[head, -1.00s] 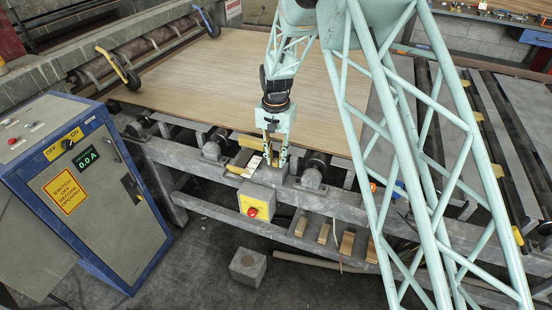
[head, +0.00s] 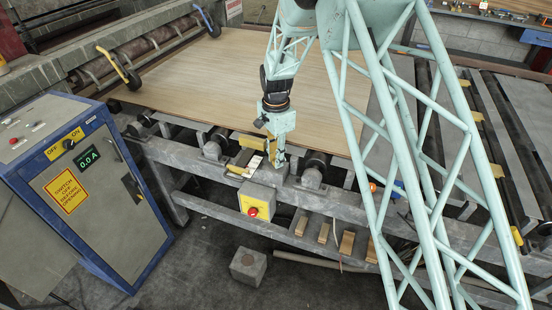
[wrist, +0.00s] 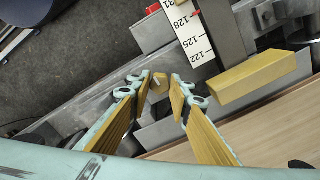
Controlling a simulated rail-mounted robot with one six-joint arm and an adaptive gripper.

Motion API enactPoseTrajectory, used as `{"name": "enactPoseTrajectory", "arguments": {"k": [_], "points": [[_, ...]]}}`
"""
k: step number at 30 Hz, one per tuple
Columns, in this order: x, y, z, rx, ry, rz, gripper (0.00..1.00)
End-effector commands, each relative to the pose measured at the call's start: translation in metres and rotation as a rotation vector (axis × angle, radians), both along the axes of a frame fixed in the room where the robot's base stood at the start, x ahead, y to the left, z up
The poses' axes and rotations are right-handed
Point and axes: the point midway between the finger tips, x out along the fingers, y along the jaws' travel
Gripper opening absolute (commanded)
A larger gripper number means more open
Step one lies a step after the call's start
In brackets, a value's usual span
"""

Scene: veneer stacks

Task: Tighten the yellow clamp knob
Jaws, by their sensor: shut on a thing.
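The yellow clamp knob (wrist: 158,82) is a small faceted piece between my fingertips in the wrist view. My gripper (wrist: 162,86) has its two yellow-padded fingers closed on it from either side. In the head view my gripper (head: 276,160) points down at the front beam of the roller table, and its fingers hide the knob. A yellow block (wrist: 257,77) stands to the right of the scale.
A wood veneer sheet (head: 215,75) covers the rollers behind my gripper. A yellow box with a red button (head: 254,207) hangs on the beam front. A blue-edged control cabinet (head: 85,195) stands at the left. A grey block (head: 248,265) sits on the floor.

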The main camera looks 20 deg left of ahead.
Motion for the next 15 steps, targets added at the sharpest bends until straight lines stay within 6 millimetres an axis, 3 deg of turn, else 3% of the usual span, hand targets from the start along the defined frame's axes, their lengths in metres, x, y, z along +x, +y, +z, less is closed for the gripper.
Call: {"name": "enactPoseTrajectory", "arguments": {"k": [15], "points": [[-0.0001, -0.0001, -0.0003, 0.0, 0.0, -0.041, 0.08]]}}
